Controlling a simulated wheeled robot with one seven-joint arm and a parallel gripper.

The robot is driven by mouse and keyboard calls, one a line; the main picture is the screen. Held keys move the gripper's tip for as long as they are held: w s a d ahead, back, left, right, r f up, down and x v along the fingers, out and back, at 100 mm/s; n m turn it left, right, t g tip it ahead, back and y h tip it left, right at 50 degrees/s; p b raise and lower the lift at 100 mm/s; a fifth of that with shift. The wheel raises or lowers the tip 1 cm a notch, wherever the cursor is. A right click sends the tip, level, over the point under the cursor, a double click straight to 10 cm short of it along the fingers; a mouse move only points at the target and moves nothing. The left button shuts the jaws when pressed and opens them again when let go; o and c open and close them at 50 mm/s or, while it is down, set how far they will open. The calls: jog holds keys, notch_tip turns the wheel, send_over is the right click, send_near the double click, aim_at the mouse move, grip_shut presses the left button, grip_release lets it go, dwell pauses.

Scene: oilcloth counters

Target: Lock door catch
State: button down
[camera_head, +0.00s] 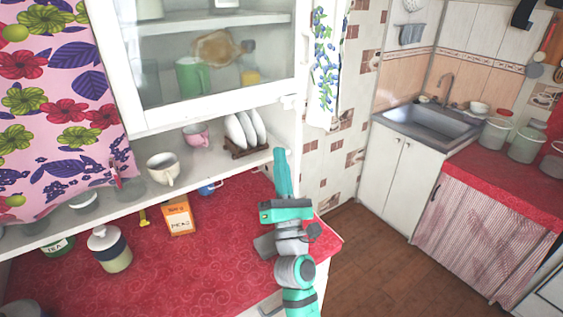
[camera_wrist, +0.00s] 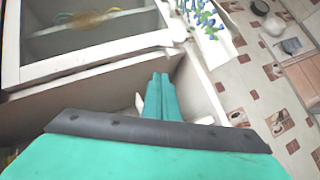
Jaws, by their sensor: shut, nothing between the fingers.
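The white cabinet's glass door (camera_head: 215,107) is at the top of the head view and looks closed or nearly so. It also fills the upper left of the wrist view (camera_wrist: 95,49). A small white piece that looks like the door catch (camera_wrist: 181,31) sits at the door's right edge. It is small and faint at the door's lower right corner (camera_head: 290,101) in the head view. I cannot tell its position. My gripper (camera_head: 280,152) is shut and empty, pointing up below that corner. Its fingertips (camera_wrist: 160,76) appear below the catch, apart from it.
An open shelf below the door holds a plate rack (camera_head: 246,151), a pink cup (camera_head: 196,134) and a white cup (camera_head: 163,169). A red counter (camera_head: 215,245) carries an orange box (camera_head: 178,216) and a jar (camera_head: 110,250). A floral towel (camera_head: 326,60) hangs right of the cabinet. Floor is clear at right.

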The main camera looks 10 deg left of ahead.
aim_at(293, 103)
jog(key=w+r, duration=0.6)
jog(key=r, duration=0.2)
jog(key=shift+w+a, duration=0.35)
jog(key=shift+a, duration=0.05)
jog(key=shift+r, duration=0.1)
